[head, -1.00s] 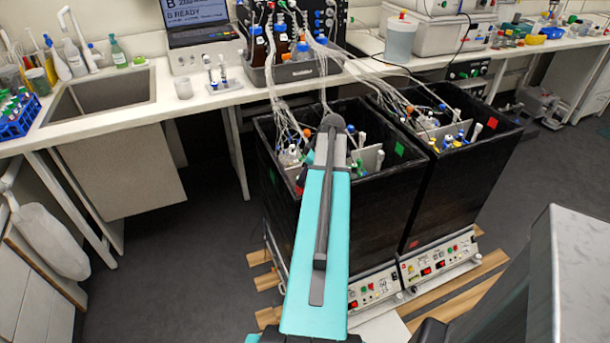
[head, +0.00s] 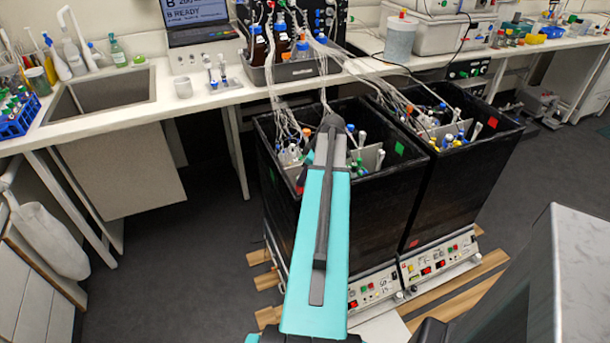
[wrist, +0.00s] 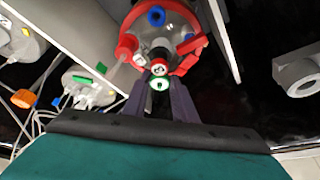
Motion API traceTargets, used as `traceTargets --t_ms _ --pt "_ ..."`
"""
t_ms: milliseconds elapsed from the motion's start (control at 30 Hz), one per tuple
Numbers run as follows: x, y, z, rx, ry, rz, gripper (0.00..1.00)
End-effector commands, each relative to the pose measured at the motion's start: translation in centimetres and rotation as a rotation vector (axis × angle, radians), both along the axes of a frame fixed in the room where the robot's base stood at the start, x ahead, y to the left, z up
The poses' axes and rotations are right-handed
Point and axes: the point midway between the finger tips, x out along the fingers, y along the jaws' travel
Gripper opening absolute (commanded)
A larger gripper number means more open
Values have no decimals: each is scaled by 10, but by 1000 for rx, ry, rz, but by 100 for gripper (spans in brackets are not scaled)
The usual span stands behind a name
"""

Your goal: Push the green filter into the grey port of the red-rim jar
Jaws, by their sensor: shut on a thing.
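In the wrist view the red-rim jar (wrist: 178,22) is at the top centre, its lid seen from above with a blue cap and red fittings. My gripper (wrist: 160,88) reaches toward the near side of this lid. Its two dark fingers are shut on the green filter (wrist: 160,84), a small green-and-white round piece between the fingertips. A small red-and-white round part shows just beyond the filter. The dark grey port (wrist: 159,52) seems to lie behind that, partly covered. I cannot tell whether the filter touches the port.
The left black open-topped box (head: 345,215) surrounds the work area, with the right black box (head: 455,185) beside it. Pale panels divide the inside. Another jar lid with tubes (wrist: 82,85) lies to the left in the wrist view. Tubes hang from the bench (head: 190,100).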

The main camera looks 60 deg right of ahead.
Motion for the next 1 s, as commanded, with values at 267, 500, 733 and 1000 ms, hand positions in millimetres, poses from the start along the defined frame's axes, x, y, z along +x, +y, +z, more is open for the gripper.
traceTargets --t_ms 267,500,733,1000 --pt "0 0 -3 0 0 0 1" --pt "0 0 -3 0 0 0 46" --pt "0 0 -3 1 0 0 46" --pt "-3 -1 5 -1 0 0 46"
